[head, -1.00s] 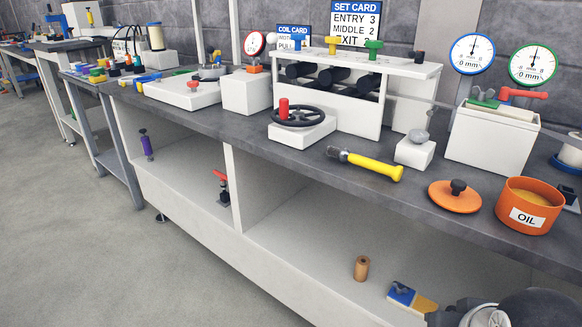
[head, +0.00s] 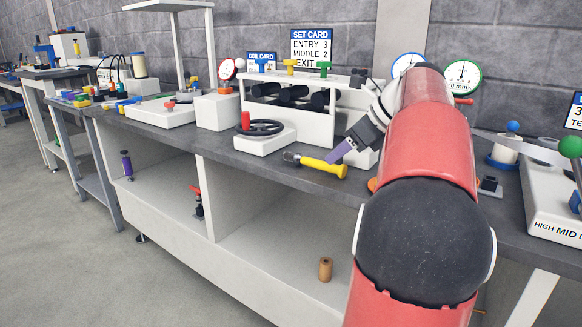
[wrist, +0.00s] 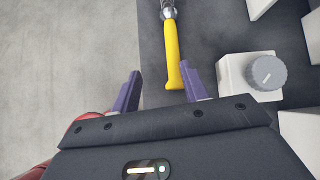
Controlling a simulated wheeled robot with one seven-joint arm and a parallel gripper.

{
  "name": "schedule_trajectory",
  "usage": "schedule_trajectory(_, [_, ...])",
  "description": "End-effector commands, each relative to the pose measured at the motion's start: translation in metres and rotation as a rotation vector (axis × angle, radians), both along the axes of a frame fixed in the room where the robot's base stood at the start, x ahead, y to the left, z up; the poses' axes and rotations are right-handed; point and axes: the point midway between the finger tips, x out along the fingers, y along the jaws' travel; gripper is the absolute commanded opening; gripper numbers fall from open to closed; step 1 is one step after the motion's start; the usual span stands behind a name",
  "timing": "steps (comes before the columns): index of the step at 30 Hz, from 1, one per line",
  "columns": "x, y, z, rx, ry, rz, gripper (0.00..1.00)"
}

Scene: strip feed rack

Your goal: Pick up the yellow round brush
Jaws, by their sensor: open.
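The yellow round brush (head: 320,166) lies on the grey bench top near its front edge, its metal end pointing left in the head view. In the wrist view its yellow handle (wrist: 172,55) runs down from the top, with the metal end at the top edge and the handle's near end close to the right finger. My gripper (head: 341,152) is just beyond the handle's right end in the head view. In the wrist view my gripper (wrist: 159,70) has its two purple fingers spread apart with nothing held between them.
A white block with a grey knob (wrist: 266,72) stands right of the brush in the wrist view. A white handwheel block (head: 262,141) and a white rack (head: 345,108) stand behind it. Bare bench lies around the brush; the open floor is beyond the front edge.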

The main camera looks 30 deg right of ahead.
Motion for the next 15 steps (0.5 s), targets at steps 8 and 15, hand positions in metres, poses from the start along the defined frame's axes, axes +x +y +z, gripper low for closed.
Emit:
schedule_trajectory(8, [0.010, -0.015, -0.011, 0.079, -0.002, -0.079, 0.45])
schedule_trajectory(15, [0.033, -0.008, -0.033, 0.078, -0.001, -0.077, 0.45])
